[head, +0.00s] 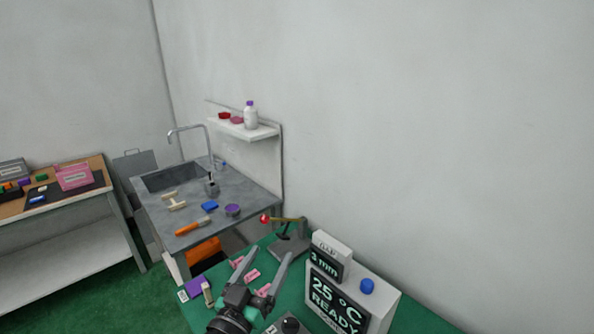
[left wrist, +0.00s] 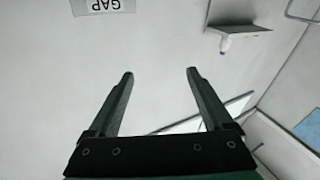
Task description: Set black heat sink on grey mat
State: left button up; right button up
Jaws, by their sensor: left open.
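My left gripper (head: 270,254) is over the green bench at the bottom middle of the head view. Its fingers are spread with nothing between them. In the left wrist view the gripper (left wrist: 160,72) is also open and empty, facing pale wall. I cannot make out a black heat sink in either view. A dark mat (head: 66,191) lies on the wooden table at the far left; I cannot tell whether it is the grey mat. My right gripper is not in view.
A lever fixture with a red knob (head: 264,219) stands behind the gripper. A display box (head: 382,311) reading 25 °C READY is close to its right. Pink pieces (head: 252,275) and a purple block (head: 196,286) lie left. A grey sink counter (head: 190,215) stands beyond.

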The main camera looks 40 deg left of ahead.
pick_arm(q)
jog(key=s+d+r+m+t+h, duration=0.2)
jog(key=d+r, duration=0.3)
jog(key=r, duration=0.6)
jog(key=s+d+r+m+t+h, duration=0.2)
jog(key=s+d+r+t+h, duration=0.1)
jog(key=r, duration=0.8)
jog(key=s+d+r+m+t+h, duration=0.2)
jog(key=d+r+t+h, duration=0.2)
jog(key=d+r, duration=0.3)
notch_tip(320, 180, up, 5)
jog(key=shift+s+d+f+m+t, duration=0.15)
jog(key=shift+s+d+m+t, duration=0.05)
jog(key=shift+s+m+t, duration=0.1)
